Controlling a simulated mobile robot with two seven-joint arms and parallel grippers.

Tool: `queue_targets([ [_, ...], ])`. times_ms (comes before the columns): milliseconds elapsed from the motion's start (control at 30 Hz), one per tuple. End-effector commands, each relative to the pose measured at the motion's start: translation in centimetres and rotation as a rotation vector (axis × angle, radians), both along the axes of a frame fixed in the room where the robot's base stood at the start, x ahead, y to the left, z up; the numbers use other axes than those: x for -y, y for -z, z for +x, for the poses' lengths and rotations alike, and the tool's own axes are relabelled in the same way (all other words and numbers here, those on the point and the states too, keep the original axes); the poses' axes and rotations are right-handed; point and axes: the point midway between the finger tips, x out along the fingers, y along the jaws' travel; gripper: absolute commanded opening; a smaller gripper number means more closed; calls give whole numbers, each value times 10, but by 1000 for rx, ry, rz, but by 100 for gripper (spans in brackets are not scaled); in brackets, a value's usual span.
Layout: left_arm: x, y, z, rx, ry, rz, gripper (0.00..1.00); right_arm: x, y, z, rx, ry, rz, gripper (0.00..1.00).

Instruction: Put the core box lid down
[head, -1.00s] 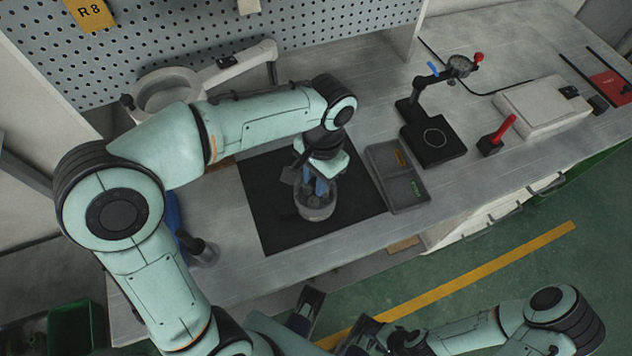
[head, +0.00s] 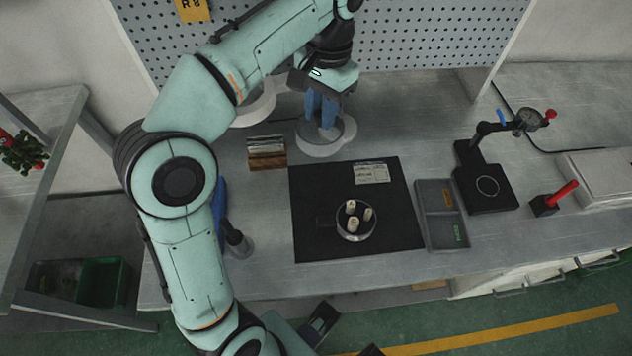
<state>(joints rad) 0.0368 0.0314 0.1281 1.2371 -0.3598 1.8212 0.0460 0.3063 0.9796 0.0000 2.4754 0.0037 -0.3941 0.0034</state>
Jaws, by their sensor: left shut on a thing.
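My left gripper (head: 322,118) reaches over the back of the bench, pointing down. Its blue fingers are shut on the core box lid, a pale round piece (head: 318,134) low over the bench top. The lid overlaps a pale round base behind it, so its edge and any contact with the bench are hard to make out. The round core box (head: 341,233) stands uncovered on the black mat (head: 310,240), with several cream-coloured cores (head: 353,222) inside. Of my right arm, only dark parts show at the bottom edge; its gripper's state is unclear.
A wooden card holder (head: 267,158) stands left of the lid. A paper label (head: 372,174) lies on the mat's far part. A grey two-part tray (head: 433,243) and a dial gauge stand (head: 487,187) are at the right. Bare bench lies between holder and mat.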

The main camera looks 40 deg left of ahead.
Motion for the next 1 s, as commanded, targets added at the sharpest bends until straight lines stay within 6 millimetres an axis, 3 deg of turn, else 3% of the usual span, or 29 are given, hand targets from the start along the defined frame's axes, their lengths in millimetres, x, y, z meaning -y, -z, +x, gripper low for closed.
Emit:
queue_targets([
  [167,-19,4,-4,-1,-55,2,0,0,6,1,7,1,-1,43],
  [500,-19,94,-5,-5,-56,2,0,0,33,13,49,10,-7,43],
  [700,-19,136,-4,-1,-55,1,0,1,43,19,68,14,-10,43],
  [1000,-19,160,-4,0,-55,1,0,2,49,23,83,19,-15,43],
])
